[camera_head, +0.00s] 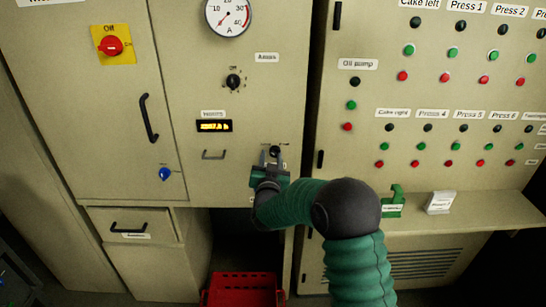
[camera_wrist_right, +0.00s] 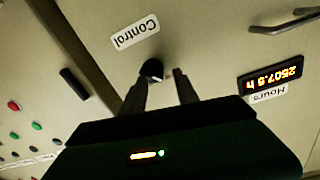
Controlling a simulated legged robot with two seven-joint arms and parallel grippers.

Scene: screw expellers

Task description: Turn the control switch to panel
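The control switch (camera_head: 275,151) is a small black knob on the beige cabinet front, below and right of the hours display. In the right wrist view the knob (camera_wrist_right: 152,69) sits below the tilted "Control" label (camera_wrist_right: 135,32). My right gripper (camera_head: 270,157) is at the switch, its two fingers pointing at the panel. In the wrist view the fingers of this gripper (camera_wrist_right: 163,76) are apart, and the knob is at the tip of the left-hand finger. I cannot tell whether they touch. The switch's position markings are unreadable. My left gripper is not in view.
The lit hours display (camera_head: 214,126) and a handle (camera_head: 214,155) are left of the switch. A red-yellow main switch (camera_head: 112,45) and blue knob (camera_head: 165,174) are farther left. A button panel (camera_head: 440,100) with a ledge (camera_head: 470,212) is at right. A red crate (camera_head: 243,289) stands below.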

